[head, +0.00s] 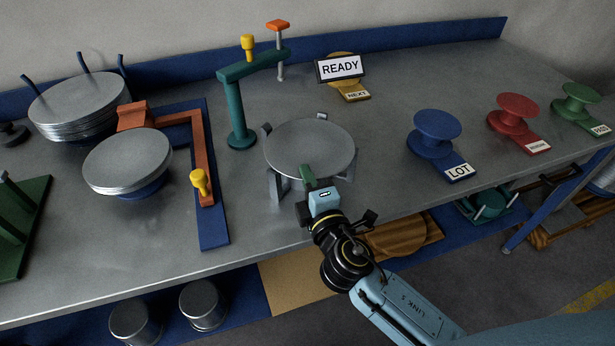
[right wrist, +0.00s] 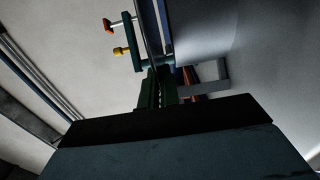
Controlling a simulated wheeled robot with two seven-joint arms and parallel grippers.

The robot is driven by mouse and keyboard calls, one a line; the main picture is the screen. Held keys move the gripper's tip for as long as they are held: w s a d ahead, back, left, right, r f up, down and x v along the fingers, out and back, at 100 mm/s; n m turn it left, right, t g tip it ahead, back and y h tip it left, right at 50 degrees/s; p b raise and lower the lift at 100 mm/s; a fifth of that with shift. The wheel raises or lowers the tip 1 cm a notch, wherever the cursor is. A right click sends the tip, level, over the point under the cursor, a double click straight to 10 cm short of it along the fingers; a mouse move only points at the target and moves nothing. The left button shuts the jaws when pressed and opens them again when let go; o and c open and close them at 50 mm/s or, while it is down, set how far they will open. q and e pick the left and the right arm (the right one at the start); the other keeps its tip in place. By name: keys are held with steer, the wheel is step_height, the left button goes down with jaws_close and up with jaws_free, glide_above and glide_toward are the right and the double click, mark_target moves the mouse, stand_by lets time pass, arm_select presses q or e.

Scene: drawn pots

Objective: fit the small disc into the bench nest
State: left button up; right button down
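The small disc (head: 312,146) is a flat grey metal plate, lying about level over the bench nest. The nest (head: 275,186) is a grey stand whose prongs show around the disc's rim; its middle is hidden under the disc. I cannot tell whether the disc is seated or slightly above. My right gripper (head: 309,178) is at the disc's near rim, with a green finger over the edge. In the right wrist view its green fingers (right wrist: 158,88) are close together on the thin rim. My left gripper is out of view.
A teal post (head: 238,110) with an overhanging arm stands behind left. Blue (head: 436,126), red (head: 516,106) and green (head: 578,92) spools stand right. A READY sign (head: 340,68) stands behind.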

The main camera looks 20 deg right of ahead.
steer(key=shift+f, duration=0.15)
steer(key=c, duration=1.6)
jaws_free()
steer(key=shift+c, duration=0.2)
steer(key=shift+r+p, duration=0.3)
steer(key=shift+r, duration=0.1)
steer(key=s+b, duration=0.2)
steer(key=s, duration=1)
steer(key=shift+d, duration=0.2)
